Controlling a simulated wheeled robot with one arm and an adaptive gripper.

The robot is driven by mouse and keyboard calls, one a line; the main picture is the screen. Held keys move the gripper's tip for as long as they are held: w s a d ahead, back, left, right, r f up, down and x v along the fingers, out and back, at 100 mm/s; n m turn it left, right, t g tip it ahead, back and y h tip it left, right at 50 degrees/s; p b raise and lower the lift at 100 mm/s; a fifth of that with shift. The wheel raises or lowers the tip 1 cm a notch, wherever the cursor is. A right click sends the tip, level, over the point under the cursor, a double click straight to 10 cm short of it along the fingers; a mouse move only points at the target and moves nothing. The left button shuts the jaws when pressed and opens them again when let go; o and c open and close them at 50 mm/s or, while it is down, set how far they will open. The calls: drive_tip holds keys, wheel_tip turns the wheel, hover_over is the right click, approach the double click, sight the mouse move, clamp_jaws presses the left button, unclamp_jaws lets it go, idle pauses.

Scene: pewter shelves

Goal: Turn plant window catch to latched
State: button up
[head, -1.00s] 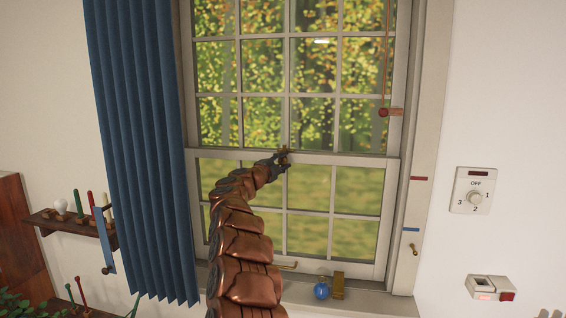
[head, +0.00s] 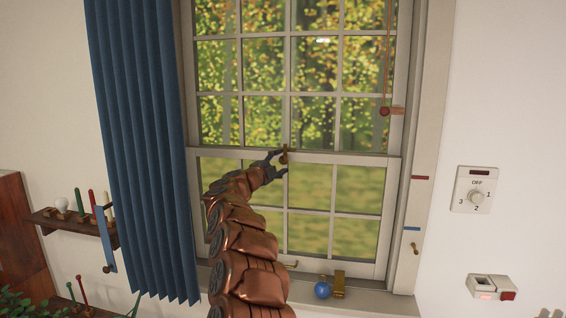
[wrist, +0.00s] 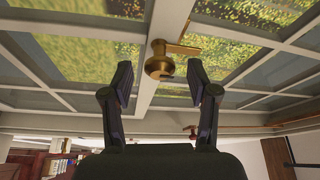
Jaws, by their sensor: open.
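The brass window catch (head: 285,154) sits on the meeting rail in the middle of the sash window (head: 340,157). In the wrist view the catch (wrist: 159,67) shows a round, notched near end and a flat brass part reaching to the right. My gripper (head: 283,165) is open just below and in front of the catch in the head view. In the wrist view its two dark fingers (wrist: 160,80) stand left and right of the catch, with clear gaps on both sides. Nothing is held. I cannot tell whether the catch is latched.
A blue curtain (head: 140,150) hangs at the left. A red pull knob (head: 384,111) hangs at the upper right of the window. A blue ball (head: 322,291) and a brass block (head: 339,284) stand on the sill. A dial (head: 477,196) is on the right wall.

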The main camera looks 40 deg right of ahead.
drive_tip(key=r+v, duration=0.1)
drive_tip(key=v, duration=0.8)
drive_tip(key=shift+a+f, duration=0.25)
drive_tip(key=shift+f, duration=0.3)
